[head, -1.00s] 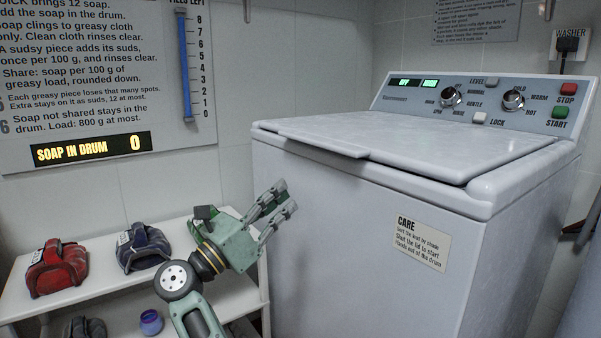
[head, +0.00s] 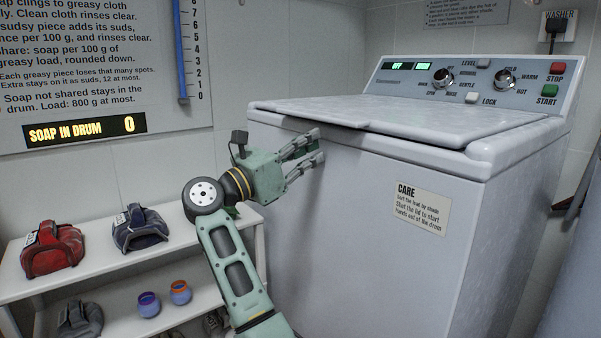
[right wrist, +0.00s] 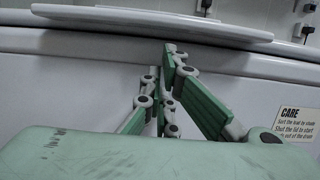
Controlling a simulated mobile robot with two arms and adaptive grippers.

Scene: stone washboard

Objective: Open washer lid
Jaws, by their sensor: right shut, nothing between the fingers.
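The white washer (head: 370,250) stands at the right with its lid (head: 410,118) shut flat on top. The lid's front lip (head: 335,122) juts out over the front face; it also crosses the top of the right wrist view (right wrist: 155,22). My right gripper (head: 319,147) is shut and empty in front of the washer, just below the lip. In the right wrist view its fingers (right wrist: 165,65) close together under the lid's edge; I cannot tell whether they touch it. My left gripper is out of view.
The control panel (head: 470,82) is behind the lid, its display reading OFF. At the left, a white shelf (head: 120,262) holds a red cloth bundle (head: 53,250) and a dark blue one (head: 141,228). Two small jars (head: 149,304) (head: 180,292) stand on the lower shelf.

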